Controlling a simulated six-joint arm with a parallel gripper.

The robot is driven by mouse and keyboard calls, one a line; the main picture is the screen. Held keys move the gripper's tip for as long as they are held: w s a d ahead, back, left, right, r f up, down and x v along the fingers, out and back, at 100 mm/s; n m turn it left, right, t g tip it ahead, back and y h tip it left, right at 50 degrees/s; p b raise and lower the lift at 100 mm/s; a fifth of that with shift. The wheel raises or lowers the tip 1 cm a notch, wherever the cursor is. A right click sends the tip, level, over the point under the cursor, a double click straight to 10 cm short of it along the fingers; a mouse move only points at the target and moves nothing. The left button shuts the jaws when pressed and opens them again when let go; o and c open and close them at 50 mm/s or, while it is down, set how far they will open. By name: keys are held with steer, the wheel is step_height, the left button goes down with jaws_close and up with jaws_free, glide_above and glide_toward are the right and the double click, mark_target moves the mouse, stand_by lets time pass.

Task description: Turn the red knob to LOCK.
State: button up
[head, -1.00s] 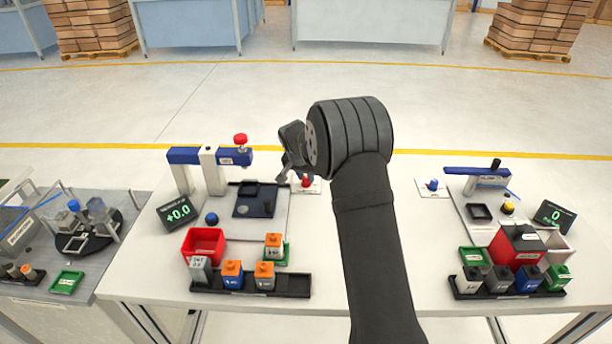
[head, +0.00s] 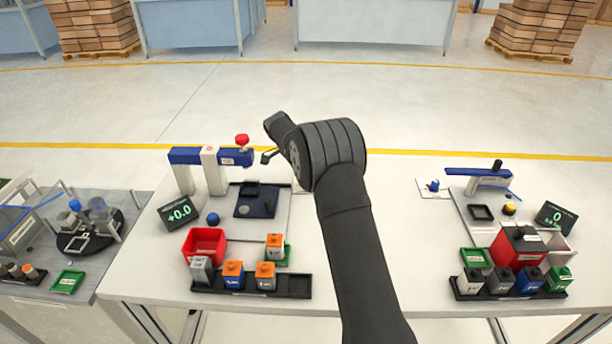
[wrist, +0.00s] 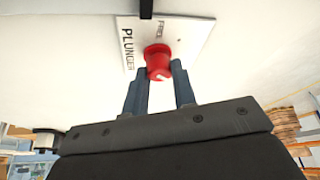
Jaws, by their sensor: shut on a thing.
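The red knob (wrist: 158,59) stands on a white plate (wrist: 190,32) printed PLUNGER and, less clearly, FREE. A pale mark shows on the knob's near side. I cannot make out the word LOCK or the knob's exact setting. My gripper (wrist: 160,68) is shut on the red knob, with one dark finger on each side of it. In the head view my wrist hides this knob and its plate, and the fingers cannot be seen on it.
Left of my arm stands a blue-and-white fixture (head: 183,156) with another red knob (head: 242,139) on top. A red bin (head: 204,253) and a black rack (head: 294,286) with blocks are nearer. A second station (head: 478,172) stands on the right. The table's middle right is bare.

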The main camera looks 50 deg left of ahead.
steer(key=shift+m, duration=0.5)
steer(key=o, duration=1)
steer(key=v, duration=0.7)
steer(key=shift+a+r, duration=0.2)
steer(key=shift+a, duration=0.05)
